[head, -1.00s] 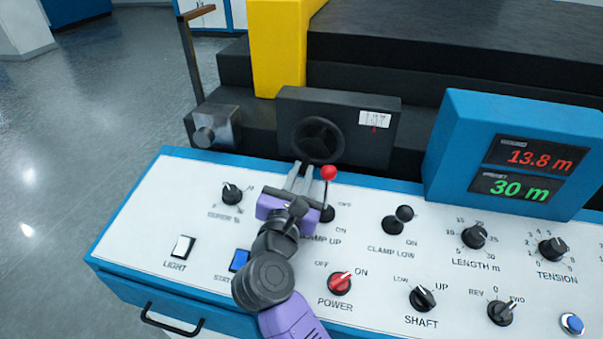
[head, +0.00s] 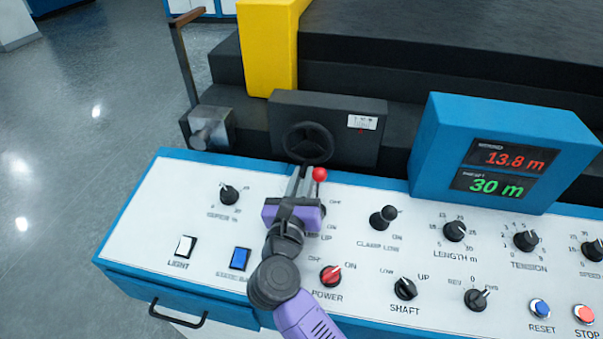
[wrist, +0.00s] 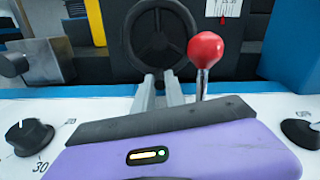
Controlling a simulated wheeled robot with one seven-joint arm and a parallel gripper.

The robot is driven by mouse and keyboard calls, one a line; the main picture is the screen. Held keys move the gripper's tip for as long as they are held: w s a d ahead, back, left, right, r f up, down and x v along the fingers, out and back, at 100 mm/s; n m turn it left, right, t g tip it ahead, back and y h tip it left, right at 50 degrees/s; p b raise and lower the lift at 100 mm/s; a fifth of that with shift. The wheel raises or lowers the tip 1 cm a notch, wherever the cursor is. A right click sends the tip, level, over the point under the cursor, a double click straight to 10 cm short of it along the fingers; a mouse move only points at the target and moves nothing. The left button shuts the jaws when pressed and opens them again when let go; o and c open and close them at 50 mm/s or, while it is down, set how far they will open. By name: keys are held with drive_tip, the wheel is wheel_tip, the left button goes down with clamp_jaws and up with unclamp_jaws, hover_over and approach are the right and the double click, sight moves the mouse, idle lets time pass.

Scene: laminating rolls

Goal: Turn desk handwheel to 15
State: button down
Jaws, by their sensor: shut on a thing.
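The desk handwheel (head: 307,143) is a black spoked wheel on the front of a dark box behind the panel. A small white scale (head: 362,122) with a red pointer sits to its right; its numbers are too small to read. My gripper (head: 303,170) reaches up to the wheel's lower rim, and its fingers are shut on that rim. In the wrist view the handwheel (wrist: 161,42) stands upright ahead, with the two grey fingers (wrist: 160,85) at its bottom edge. The fingers hide a small part of the rim.
A red-knobbed lever (head: 319,175) stands just right of my fingers, close to them. A blue display box (head: 440,150) at the right reads 13.8 m and 30 m. The white panel (head: 150,220) carries several knobs and buttons. A yellow post (head: 268,50) rises behind.

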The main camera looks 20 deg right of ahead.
drive_tip(key=c, duration=1.4)
unclamp_jaws()
drive_tip(key=shift+f+b, duration=0.1)
drive_tip(key=shift+b, duration=0.25)
